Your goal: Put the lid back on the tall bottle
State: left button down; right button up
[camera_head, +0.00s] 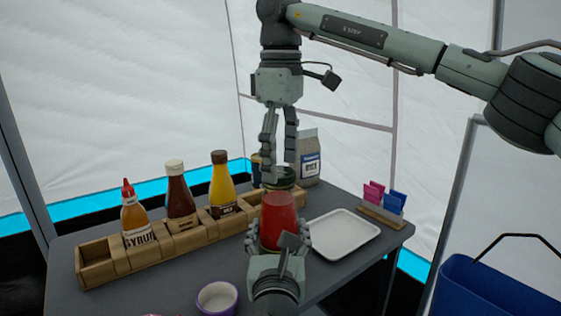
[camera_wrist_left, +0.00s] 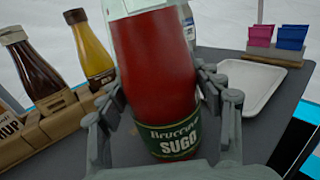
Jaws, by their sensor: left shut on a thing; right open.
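The tall bottle, a red sauce bottle (camera_head: 279,221) with a dark green "SUGO" label, stands between the fingers of my left gripper (camera_head: 279,240), which is shut on it. In the left wrist view the bottle (camera_wrist_left: 158,70) fills the middle, slightly tilted in the picture, and its top is out of frame. My right gripper (camera_head: 279,168) hangs pointing down, open, with its fingertips just above the bottle. A dark round piece (camera_head: 282,178) shows at those fingertips. I cannot tell whether it is the lid on the bottle or something behind it.
A wooden rack (camera_head: 163,244) holds syrup (camera_head: 134,218), brown (camera_head: 181,200) and yellow (camera_head: 222,190) sauce bottles on the left. A white tray (camera_head: 343,236) lies right of the bottle. A purple-rimmed bowl (camera_head: 217,298) sits in front. A packet holder (camera_head: 380,212) and bag (camera_head: 308,160) stand behind.

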jog(key=shift+r, duration=2)
jog(key=shift+c, duration=0.4)
